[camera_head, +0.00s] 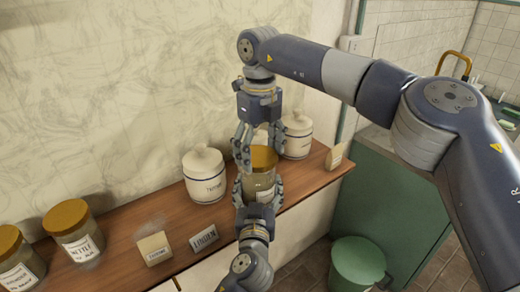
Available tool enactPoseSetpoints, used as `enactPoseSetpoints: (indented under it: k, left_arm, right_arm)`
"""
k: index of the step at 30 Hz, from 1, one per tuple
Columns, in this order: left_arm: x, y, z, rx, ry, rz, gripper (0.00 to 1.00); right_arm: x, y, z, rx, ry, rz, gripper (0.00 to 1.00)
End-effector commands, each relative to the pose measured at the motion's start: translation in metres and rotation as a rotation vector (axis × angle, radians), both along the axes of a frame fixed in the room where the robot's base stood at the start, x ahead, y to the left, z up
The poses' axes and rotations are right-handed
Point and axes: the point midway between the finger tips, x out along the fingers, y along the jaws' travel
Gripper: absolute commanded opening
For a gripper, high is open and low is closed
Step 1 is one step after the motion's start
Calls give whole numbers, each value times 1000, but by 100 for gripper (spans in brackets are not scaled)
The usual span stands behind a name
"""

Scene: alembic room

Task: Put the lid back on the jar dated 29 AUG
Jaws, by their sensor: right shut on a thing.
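A glass jar (263,183) with a pale label stands upright near the shelf's front edge. The date on its label is too small to read. A gold-brown lid (264,157) is at the jar's mouth; I cannot tell whether it is seated or slightly above. My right gripper (258,150) comes down from above and is shut on the lid, fingers on both sides. My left gripper (258,190) comes from below, with fingers either side of the jar's body; I cannot tell whether they touch the glass.
White lidded canisters stand left (204,176) and behind right (297,136). Gold-lidded jars (75,230) (17,258) stand at the shelf's left. Cards (155,249) (204,238) (336,156) stand along the shelf (122,245). A green bin (357,266) is below right.

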Motion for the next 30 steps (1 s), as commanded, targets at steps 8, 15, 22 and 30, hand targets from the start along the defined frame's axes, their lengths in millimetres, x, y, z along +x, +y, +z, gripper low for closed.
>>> enactPoseSetpoints:
  k: [8,15,22,30]
  left_arm:
    - [0,0,-1,1,2,0,27]
    - [0,0,-1,1,2,0,27]
    - [0,0,-1,1,3,0,27]
    - [0,0,-2,1,3,1,27]
  right_arm:
    - [0,0,-5,-1,1,0,62]
    - [0,0,-18,1,1,0,62]
    - [0,0,-18,0,0,0,62]
    - [0,0,-18,0,0,0,62]
